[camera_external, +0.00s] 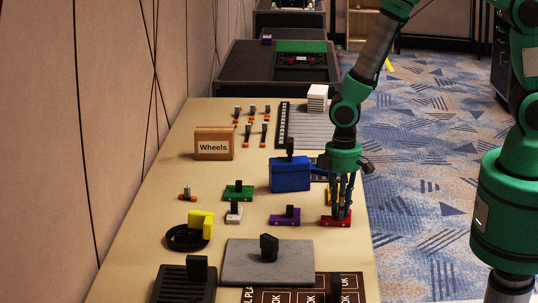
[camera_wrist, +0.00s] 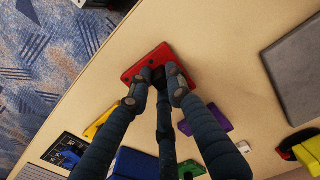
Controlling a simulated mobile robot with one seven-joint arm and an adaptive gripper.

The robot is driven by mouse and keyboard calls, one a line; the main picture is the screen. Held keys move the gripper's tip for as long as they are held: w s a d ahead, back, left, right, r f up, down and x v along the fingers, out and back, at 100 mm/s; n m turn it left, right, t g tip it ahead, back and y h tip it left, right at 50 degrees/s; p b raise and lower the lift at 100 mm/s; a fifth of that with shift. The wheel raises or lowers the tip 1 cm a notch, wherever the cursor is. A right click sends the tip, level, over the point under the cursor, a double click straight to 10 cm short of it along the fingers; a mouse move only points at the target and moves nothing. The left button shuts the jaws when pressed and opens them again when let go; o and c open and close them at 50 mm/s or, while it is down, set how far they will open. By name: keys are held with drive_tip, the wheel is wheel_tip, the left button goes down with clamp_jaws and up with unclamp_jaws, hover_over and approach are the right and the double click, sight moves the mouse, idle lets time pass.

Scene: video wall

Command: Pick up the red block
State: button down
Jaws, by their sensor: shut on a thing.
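The red block (camera_external: 327,222) is a low red plate on the tan table, near its right edge. In the wrist view the red block (camera_wrist: 138,68) lies tilted at the top middle. My gripper (camera_external: 341,214) points straight down onto it, with three dark fingers closed in at its middle. In the wrist view the fingertips of my gripper (camera_wrist: 160,80) are shut around the dark upright part of the red block, which they mostly hide. I see no clear gap between block and table.
A purple block (camera_external: 285,217) lies to the left. A blue box (camera_external: 290,177) stands close behind my gripper, with a yellow piece (camera_wrist: 97,124) beside it. A grey slab (camera_external: 248,268) lies in front. Bare table (camera_wrist: 235,45) shows around the red block.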

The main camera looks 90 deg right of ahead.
idle(0.3)
drive_tip(key=shift+r+p, duration=0.35)
drive_tip(key=shift+r, duration=0.55)
drive_tip(key=shift+s+r+p, duration=0.25)
drive_tip(key=shift+r+p, duration=0.1)
drive_tip(key=shift+r, duration=0.65)
drive_tip(key=s+a+r+p, duration=0.1)
drive_tip(key=s+p, duration=0.1)
drive_tip(key=s, duration=1.3)
drive_tip(key=shift+s+a, duration=0.25)
drive_tip(key=shift+a, duration=0.05)
drive_tip(key=shift+r, duration=0.15)
